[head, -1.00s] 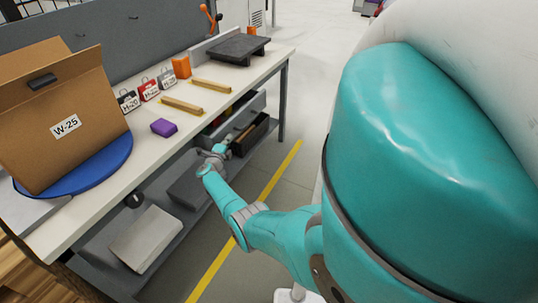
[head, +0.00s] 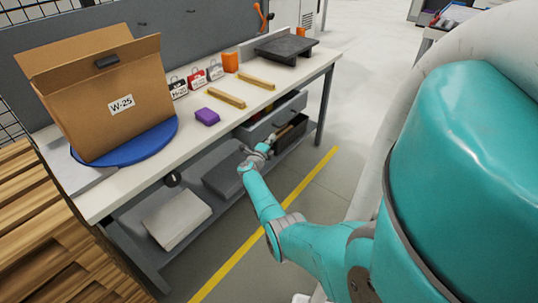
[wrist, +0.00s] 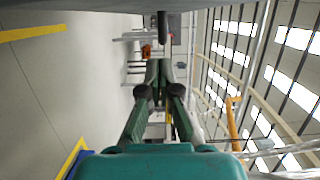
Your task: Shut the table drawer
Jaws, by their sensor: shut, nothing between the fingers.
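The table drawer (head: 271,122) is grey and sits under the right part of the workbench top (head: 150,168). Its front stands out from under the top, so it is at least partly open. My gripper (head: 266,147) is shut and empty. In the head view it appears low, in front of the drawer; contact cannot be told. The wrist view shows my closed fingers (wrist: 161,70) and a grey surface (wrist: 90,5) along the top edge, perhaps the drawer's underside.
A dark open box (head: 291,134) is below the drawer. A cardboard box (head: 120,95) on a blue turntable (head: 165,138), a purple block (head: 207,117) and wooden strips (head: 226,99) are on the bench. Floor beyond the yellow line (head: 235,262) is clear.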

